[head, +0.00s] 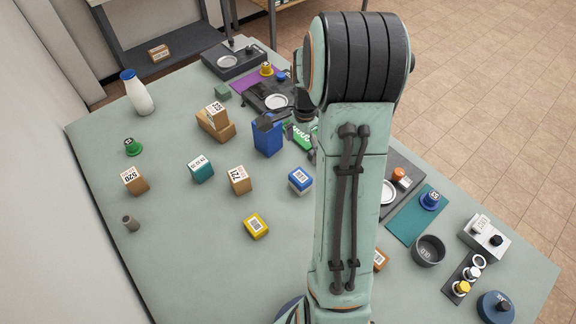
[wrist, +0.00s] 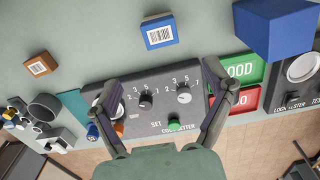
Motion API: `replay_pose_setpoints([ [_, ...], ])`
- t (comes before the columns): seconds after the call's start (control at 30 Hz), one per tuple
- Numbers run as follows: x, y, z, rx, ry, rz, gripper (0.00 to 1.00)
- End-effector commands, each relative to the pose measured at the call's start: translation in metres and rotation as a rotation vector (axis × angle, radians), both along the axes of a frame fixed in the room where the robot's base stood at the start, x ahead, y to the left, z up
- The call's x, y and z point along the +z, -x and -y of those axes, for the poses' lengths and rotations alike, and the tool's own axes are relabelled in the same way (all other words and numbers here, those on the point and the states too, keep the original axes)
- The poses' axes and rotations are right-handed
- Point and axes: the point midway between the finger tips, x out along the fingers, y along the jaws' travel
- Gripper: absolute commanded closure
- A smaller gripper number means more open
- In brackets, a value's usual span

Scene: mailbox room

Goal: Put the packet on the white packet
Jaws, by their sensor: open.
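Several small box-shaped packets lie on the table. A brown packet (head: 239,180), a teal one (head: 201,169), a yellow one (head: 256,225) and a blue one (head: 300,180) carry white labels. Another brown packet (head: 216,113) rests on a larger brown box (head: 214,128). I cannot make out which packet is the white one; no all-white packet shows clearly. My gripper (wrist: 170,88) is open and empty, with its fingers spread over a dark control panel (wrist: 150,118). In the wrist view, the blue packet (wrist: 159,33) lies beyond the fingertips. My arm hides part of the table in the head view.
A tall blue box (head: 267,137) stands close to my gripper. A white bottle (head: 137,92) stands at the back left. A dark bowl (head: 428,249) and a teal mat (head: 414,220) are on the right.

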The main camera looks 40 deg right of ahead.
Motion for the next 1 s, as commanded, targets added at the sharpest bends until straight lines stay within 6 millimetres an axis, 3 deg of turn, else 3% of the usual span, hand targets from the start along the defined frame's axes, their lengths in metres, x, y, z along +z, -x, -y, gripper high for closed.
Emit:
replay_pose_setpoints([
  [0.13, 0.015, 0.000, -0.019, 0.095, 0.000, 0.003, 0.18],
  [0.27, 0.054, 0.013, -0.082, 0.426, -0.004, 0.012, 0.18],
  [0.4, 0.089, 0.060, -0.163, 0.917, -0.020, 0.023, 0.18],
  [0.53, 0.100, 0.112, -0.210, 1.315, -0.037, 0.033, 0.18],
  [0.7, 0.098, 0.156, -0.233, 1.620, -0.053, 0.042, 0.18],
  [1.0, 0.097, 0.164, -0.236, 1.680, -0.058, 0.042, 0.18],
])
